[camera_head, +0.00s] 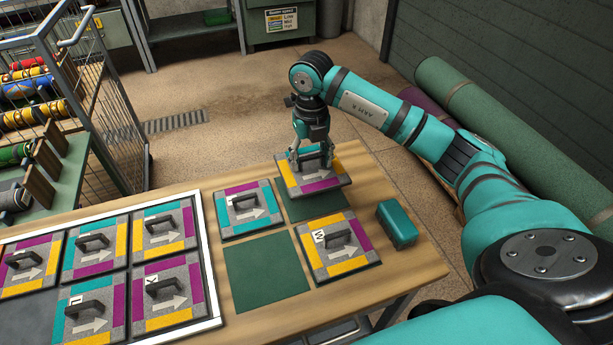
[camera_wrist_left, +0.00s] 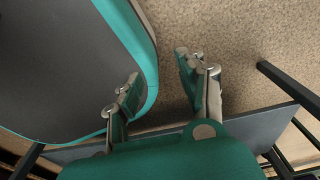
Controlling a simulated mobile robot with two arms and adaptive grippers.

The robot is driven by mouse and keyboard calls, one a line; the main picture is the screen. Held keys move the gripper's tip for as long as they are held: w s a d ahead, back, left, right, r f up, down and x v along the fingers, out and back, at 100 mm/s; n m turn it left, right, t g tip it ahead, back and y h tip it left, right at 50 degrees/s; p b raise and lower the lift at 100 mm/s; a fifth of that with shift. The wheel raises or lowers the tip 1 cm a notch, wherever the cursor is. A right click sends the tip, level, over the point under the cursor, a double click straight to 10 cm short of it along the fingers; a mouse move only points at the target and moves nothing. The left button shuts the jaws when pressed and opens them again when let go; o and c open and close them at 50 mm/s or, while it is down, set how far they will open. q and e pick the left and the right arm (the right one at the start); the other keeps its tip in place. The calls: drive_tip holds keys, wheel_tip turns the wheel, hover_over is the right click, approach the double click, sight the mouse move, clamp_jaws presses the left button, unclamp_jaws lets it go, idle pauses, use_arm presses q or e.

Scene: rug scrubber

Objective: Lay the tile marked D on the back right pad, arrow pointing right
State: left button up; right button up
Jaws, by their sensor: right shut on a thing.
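My right gripper (camera_head: 310,160) is shut on the handle of a tile (camera_head: 318,187) with coloured edges, purple along the front. It holds the tile slightly tilted above the dark green back right pad (camera_head: 300,208), partly covering it. The tile's arrow points right; its letter is hidden by the gripper. A tile marked W (camera_head: 345,263) lies on the front right, arrow right. Another tile (camera_head: 248,224) lies on the back left, arrow right. The front left pad (camera_head: 265,272) is bare. My left gripper (camera_wrist_left: 163,85) is open and empty in the left wrist view.
A white-edged tray (camera_head: 212,270) at the left holds several handled tiles, some marked K and L. A teal block (camera_head: 398,225) stands right of the W tile. A wire cage cart (camera_head: 110,110) stands behind left. Rolled rugs (camera_head: 500,125) lie at the right.

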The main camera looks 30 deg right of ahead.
sight(311, 167)
drive_tip(key=f, duration=0.3)
drive_tip(key=shift+s, duration=0.2)
drive_tip(key=shift+f, duration=0.7)
wheel_tip(311, 167, down, 3)
drive_tip(key=shift+w+f+p, duration=0.1)
drive_tip(key=shift+f+p, duration=0.1)
drive_tip(key=shift+p, duration=0.1)
drive_tip(key=shift+f, duration=0.1)
drive_tip(key=o, duration=1.2)
use_arm(q)
drive_tip(key=shift+s+a+r, duration=0.1)
drive_tip(key=shift+s+r, duration=0.15)
drive_tip(key=shift+s, duration=0.7)
use_arm(e)
drive_tip(key=shift+o, duration=0.2)
use_arm(q)
drive_tip(key=shift+r, duration=0.1)
drive_tip(key=shift+w+f+b, duration=0.2)
drive_tip(key=shift+f+b, duration=0.45)
use_arm(e)
wheel_tip(311, 167, up, 12)
drive_tip(key=shift+r, duration=0.2)
